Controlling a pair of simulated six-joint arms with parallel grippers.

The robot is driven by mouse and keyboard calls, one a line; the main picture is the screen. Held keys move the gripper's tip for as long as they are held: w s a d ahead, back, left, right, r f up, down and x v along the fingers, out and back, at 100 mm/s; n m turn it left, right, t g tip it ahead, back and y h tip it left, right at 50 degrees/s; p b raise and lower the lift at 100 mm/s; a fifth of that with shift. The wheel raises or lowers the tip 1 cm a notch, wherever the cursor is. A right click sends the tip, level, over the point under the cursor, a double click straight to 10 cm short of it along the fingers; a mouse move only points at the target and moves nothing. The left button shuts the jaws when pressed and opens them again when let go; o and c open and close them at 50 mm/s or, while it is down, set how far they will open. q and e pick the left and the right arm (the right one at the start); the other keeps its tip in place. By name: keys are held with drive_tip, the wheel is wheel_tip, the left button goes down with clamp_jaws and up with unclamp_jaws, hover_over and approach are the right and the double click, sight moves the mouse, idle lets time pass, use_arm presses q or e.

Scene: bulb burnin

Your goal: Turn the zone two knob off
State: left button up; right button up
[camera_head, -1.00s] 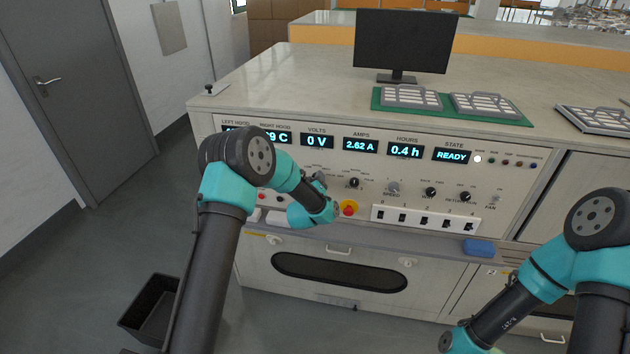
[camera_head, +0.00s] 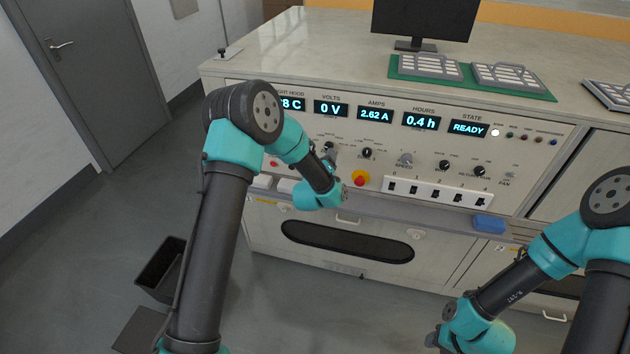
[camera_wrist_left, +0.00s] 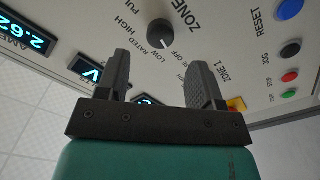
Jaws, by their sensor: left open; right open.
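In the left wrist view, a round black knob (camera_wrist_left: 160,33) with a white pointer mark sits on the panel. Its label reads ZONE, with the number cut off. OFF, LOW, RATED and HIGH are printed around it; the mark faces the lower labels, but I cannot tell which exactly. My left gripper (camera_wrist_left: 160,65) is open and empty, its fingers apart below the knob, not around it. A ZONE 1 label (camera_wrist_left: 221,71) is beside the right finger. In the head view, the left wrist is in front of the panel, and a black knob (camera_head: 367,153) shows to its right.
A red emergency button (camera_head: 360,179) is close right of my left wrist. A row of switches (camera_head: 437,193) and a blue block (camera_head: 489,224) are further right. A ledge (camera_head: 400,208) runs below the panel. My right arm stands at the lower right.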

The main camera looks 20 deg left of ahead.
use_arm(q)
drive_tip(key=s, duration=1.1)
drive_tip(key=shift+s+d, duration=0.3)
drive_tip(key=shift+d, duration=0.05)
drive_tip(key=s+f+m+g+h, duration=0.45)
drive_tip(key=s+f+g, duration=0.75)
drive_tip(key=s+f, duration=0.65)
drive_tip(key=s+f+m+g, duration=0.2)
drive_tip(key=s+f+g, duration=0.2)
drive_tip(key=s, duration=0.5)
drive_tip(key=shift+a+f+g, duration=0.15)
drive_tip(key=shift+a+g, duration=0.1)
drive_tip(key=shift+g, duration=0.35)
drive_tip(key=shift+w, duration=0.15)
